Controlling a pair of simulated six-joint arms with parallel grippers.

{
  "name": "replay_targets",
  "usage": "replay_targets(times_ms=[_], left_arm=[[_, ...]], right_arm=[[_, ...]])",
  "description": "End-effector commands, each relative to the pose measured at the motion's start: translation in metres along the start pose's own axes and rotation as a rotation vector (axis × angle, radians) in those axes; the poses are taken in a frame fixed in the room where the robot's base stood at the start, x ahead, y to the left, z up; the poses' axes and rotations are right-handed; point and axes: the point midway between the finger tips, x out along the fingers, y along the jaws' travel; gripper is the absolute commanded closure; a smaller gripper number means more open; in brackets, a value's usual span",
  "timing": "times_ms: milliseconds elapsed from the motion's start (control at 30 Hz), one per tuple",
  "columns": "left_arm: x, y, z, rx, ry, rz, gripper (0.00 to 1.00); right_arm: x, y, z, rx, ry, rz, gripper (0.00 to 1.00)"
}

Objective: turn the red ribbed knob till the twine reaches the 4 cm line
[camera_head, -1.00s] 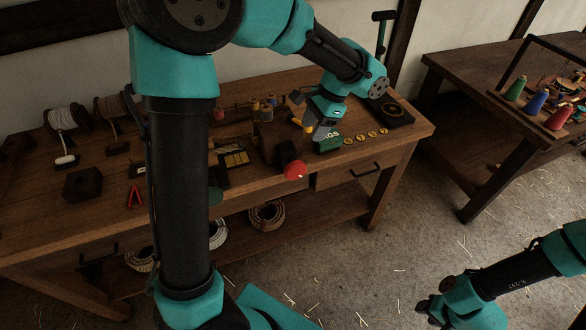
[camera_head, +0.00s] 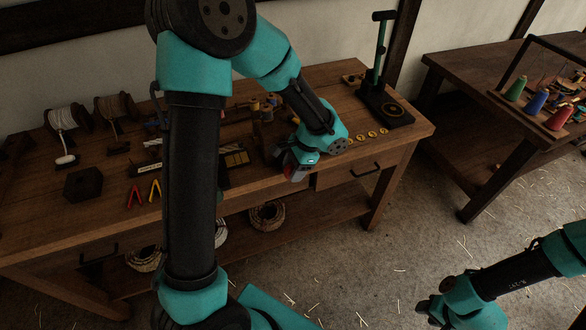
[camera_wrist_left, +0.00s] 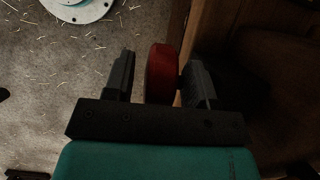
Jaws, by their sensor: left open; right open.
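The red knob (camera_wrist_left: 162,72) shows in the left wrist view between the two dark fingers of my left gripper (camera_wrist_left: 155,78). The fingers are open around it, with a gap on the left side and the right finger close to it or touching; I cannot tell which. In the head view my left gripper (camera_head: 292,170) is at the front edge of the bench, and only a bit of red shows beside it. My right gripper (camera_head: 432,310) is at the lower right, away from the bench, open. The twine and the 4 cm line cannot be made out.
The wooden bench (camera_head: 110,205) carries twine spools (camera_head: 62,118), a dark block (camera_head: 83,184), red pliers (camera_head: 134,197), yellow-handled pliers (camera_head: 155,189), brass discs (camera_head: 372,133) and a black stand with a tall post (camera_head: 384,105). Coils lie on the lower shelf.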

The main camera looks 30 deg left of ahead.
Motion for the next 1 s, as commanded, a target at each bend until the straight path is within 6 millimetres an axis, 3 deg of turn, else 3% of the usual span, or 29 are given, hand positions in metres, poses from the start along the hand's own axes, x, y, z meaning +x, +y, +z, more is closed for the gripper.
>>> replay_targets(times_ms=[333,833,1000], left_arm=[[0.0040,0.0000,0.0000,-0.001,0.001,0.000,0.49],[0.0037,-0.0001,0.0000,0.000,0.001,0.000,0.97],[0.0036,-0.0001,-0.0001,0.000,-0.003,0.000,0.98]], right_arm=[[0.0000,0.0000,0.0000,0.000,0.000,0.000,0.57],[0.0000,0.0000,0.0000,0.000,0.000,0.000,0.57],[0.0000,0.0000,0.0000,0.000,0.000,0.000,0.57]])
